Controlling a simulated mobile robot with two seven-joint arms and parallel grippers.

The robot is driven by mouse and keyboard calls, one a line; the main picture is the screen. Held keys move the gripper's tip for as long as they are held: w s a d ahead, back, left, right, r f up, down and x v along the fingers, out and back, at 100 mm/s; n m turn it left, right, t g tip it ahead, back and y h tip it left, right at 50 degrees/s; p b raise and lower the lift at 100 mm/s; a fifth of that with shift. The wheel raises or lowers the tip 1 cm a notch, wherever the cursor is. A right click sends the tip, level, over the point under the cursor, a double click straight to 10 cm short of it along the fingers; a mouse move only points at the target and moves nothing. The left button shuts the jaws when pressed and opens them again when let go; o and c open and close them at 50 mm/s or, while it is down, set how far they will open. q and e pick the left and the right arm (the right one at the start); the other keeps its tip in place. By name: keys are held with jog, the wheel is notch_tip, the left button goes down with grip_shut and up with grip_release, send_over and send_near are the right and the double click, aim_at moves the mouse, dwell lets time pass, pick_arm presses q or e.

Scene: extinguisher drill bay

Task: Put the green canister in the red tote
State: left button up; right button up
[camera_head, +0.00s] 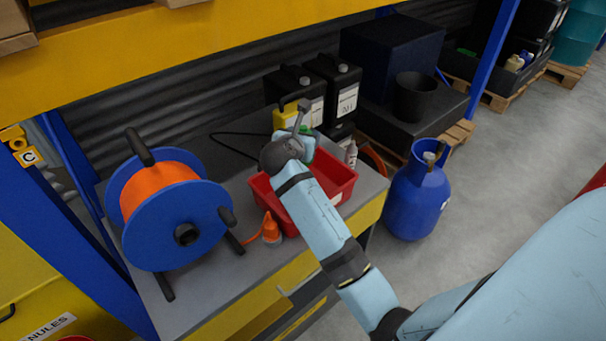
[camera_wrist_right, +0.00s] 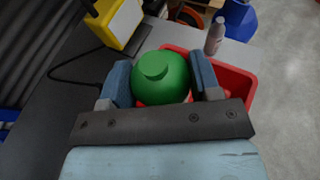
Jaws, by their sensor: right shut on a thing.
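The green canister (camera_wrist_right: 161,82) is between the two blue finger pads of my right gripper (camera_wrist_right: 161,76), which is shut on it. In the head view my right gripper (camera_head: 304,143) is at the back of the red tote (camera_head: 346,190), and only a sliver of green shows there. The tote stands on the grey bench and also shows in the wrist view (camera_wrist_right: 238,82), behind and right of the canister. The canister overlaps the tote's left side in that view; its height above the rim is unclear. My left gripper is in neither view.
A blue cable reel with orange cable (camera_head: 160,200) stands left on the bench (camera_head: 200,308), its orange connector (camera_head: 271,230) near the tote. A yellow box (camera_head: 285,117) and black canisters (camera_head: 334,85) stand behind. A small bottle (camera_head: 351,153) is beside the tote. A blue gas cylinder (camera_head: 415,195) stands right.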

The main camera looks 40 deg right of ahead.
notch_tip(320, 180, down, 12)
jog(key=shift+r+b, duration=0.25)
jog(key=shift+b, duration=0.55)
jog(key=o, duration=1.2)
jog(key=shift+f, duration=0.15)
